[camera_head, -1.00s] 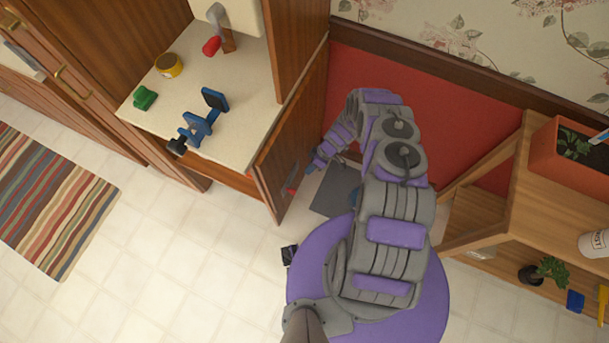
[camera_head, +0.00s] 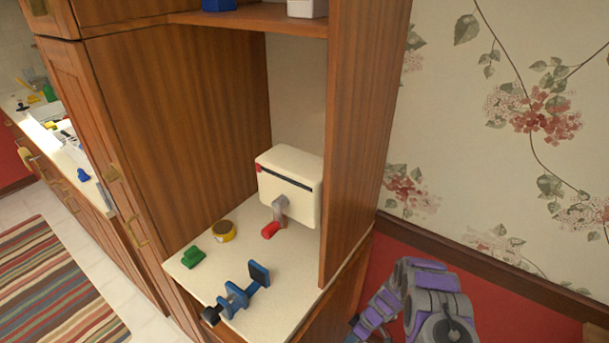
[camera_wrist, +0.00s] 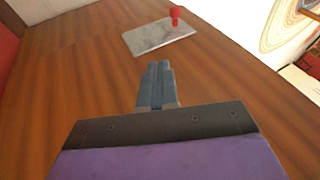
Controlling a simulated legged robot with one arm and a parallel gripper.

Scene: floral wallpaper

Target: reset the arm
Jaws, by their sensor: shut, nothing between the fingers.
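My arm (camera_head: 432,298) shows at the bottom right in the head view, beside the wooden cabinet and in front of the red lower wall. Its lower part is cut off by the frame edge. My gripper (camera_wrist: 155,68) is in the middle of the wrist view, its two blue-grey fingers closed together and empty. It points along a brown wooden panel (camera_wrist: 90,75). A grey-white marbled plate (camera_wrist: 160,36) with a red knob (camera_wrist: 174,14) lies on that panel, beyond the fingertips and apart from them.
The cabinet's cream counter (camera_head: 200,275) holds a green object (camera_head: 193,257), a yellow roll (camera_head: 223,231), a blue clamp-like object (camera_head: 237,295) and a cream box with a crank (camera_head: 290,183). A striped rug (camera_head: 55,280) lies on the floor at left.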

